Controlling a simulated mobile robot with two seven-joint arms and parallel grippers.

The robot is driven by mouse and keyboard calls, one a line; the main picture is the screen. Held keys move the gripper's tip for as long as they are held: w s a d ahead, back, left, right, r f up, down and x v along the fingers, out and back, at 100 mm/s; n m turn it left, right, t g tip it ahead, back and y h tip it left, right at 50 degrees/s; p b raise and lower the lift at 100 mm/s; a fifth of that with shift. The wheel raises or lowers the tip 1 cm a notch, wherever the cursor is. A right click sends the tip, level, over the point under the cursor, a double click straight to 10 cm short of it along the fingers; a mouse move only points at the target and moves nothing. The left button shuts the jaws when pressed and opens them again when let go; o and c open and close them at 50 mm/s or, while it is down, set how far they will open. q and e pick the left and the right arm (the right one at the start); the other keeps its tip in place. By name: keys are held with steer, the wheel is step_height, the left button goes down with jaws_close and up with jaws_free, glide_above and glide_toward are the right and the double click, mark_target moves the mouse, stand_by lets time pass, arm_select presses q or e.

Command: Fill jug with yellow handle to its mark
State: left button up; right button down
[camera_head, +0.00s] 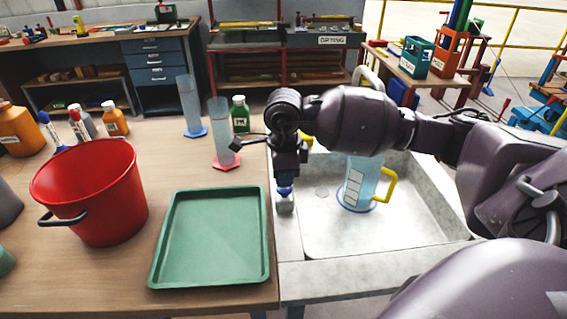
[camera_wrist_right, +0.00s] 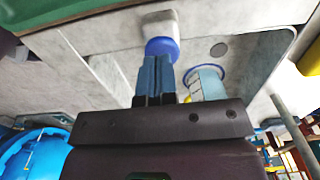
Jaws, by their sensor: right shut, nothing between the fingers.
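The clear jug with a yellow handle (camera_head: 388,184) stands upright in the grey sink (camera_head: 420,215), with a white label strip on its side. My right arm hides its top, and I cannot tell its water level. The jug also shows in the right wrist view (camera_wrist_right: 208,82). My right gripper (camera_head: 285,179) is shut and empty, pointing down at a blue-topped knob (camera_head: 285,203) on the sink's left rim. In the right wrist view the fingertips (camera_wrist_right: 158,60) are at the blue top (camera_wrist_right: 161,46); I cannot tell if they press it. My left gripper is not in view.
A green tray (camera_head: 210,240) and red bucket (camera_head: 92,195) occupy the table left of the sink. Two clear cylinders (camera_head: 190,105) (camera_head: 222,135) and a green bottle (camera_head: 240,114) stand behind. A pale curved pipe (camera_head: 368,80) rises behind my right arm.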

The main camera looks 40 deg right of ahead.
steer(key=shift+f, duration=0.5)
